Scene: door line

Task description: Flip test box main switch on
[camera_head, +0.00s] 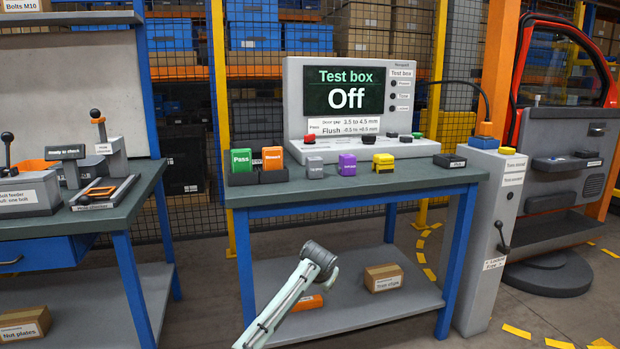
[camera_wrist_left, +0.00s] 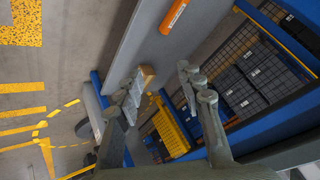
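The grey test box (camera_head: 291,85) stands at the back of the middle bench, its screen (camera_head: 346,90) reading "Test box Off". Three small dark round controls (camera_head: 394,96) sit right of the screen, with labels too small to read. My right gripper is not in view.
The bench top (camera_head: 420,173) holds green and orange boxes (camera_head: 258,162) and grey, purple and yellow blocks. The lower shelf (camera_head: 365,310) holds a carton (camera_head: 384,277) and an orange item (camera_head: 306,303). A grey pedestal (camera_head: 485,250) with a black lever stands right, beside a car door.

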